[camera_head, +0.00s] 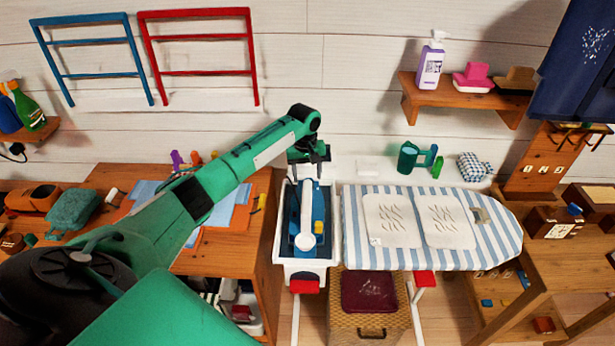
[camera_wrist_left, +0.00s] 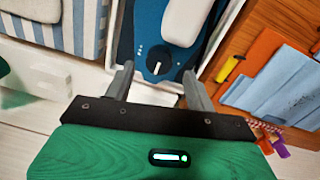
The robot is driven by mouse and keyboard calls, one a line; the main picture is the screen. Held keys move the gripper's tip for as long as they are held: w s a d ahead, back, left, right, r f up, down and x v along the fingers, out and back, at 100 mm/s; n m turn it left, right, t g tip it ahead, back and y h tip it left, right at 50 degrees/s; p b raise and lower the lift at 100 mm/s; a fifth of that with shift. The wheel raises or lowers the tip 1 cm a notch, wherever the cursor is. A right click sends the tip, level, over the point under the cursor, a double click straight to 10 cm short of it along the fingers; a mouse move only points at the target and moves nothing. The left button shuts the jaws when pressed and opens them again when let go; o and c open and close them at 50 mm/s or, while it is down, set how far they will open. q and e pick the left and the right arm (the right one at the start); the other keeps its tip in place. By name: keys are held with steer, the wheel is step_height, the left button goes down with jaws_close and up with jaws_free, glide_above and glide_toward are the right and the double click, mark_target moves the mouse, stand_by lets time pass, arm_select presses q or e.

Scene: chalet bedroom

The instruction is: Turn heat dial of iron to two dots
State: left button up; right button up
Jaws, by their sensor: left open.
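The blue and white iron (camera_head: 318,205) lies in a white tray at the left end of the ironing board. In the left wrist view the iron's blue body (camera_wrist_left: 148,28) carries a round dark heat dial (camera_wrist_left: 158,62) with a white pointer line. My left gripper (camera_head: 309,158) is above the far end of the iron. In the left wrist view its two fingers (camera_wrist_left: 158,74) are spread, one on each side of the dial, with nothing between them. I cannot tell how high they are above it. My right gripper does not show.
The white tray (camera_head: 281,225) has walls around the iron. The striped ironing board (camera_head: 355,255) adjoins on the right with two pale cloths on it. A wooden desk (camera_head: 205,262) with blue and orange cloths stands on the left. A green watering can (camera_head: 408,156) is behind the board.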

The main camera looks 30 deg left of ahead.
arm_select(q)
steer(key=shift+f, duration=0.65)
steer(key=shift+d+f, duration=0.2)
steer(key=shift+f, duration=0.7)
steer(key=shift+a, duration=0.1)
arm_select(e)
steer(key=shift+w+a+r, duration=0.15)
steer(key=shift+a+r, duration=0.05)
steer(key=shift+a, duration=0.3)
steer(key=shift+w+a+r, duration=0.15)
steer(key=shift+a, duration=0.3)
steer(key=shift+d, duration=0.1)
arm_select(q)
steer(key=c, duration=1)
steer(key=shift+o, duration=0.2)
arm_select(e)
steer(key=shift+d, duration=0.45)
arm_select(q)
steer(key=shift+r+m+p, duration=0.1)
steer(key=shift+m+p, duration=0.2)
steer(key=shift+p, duration=0.05)
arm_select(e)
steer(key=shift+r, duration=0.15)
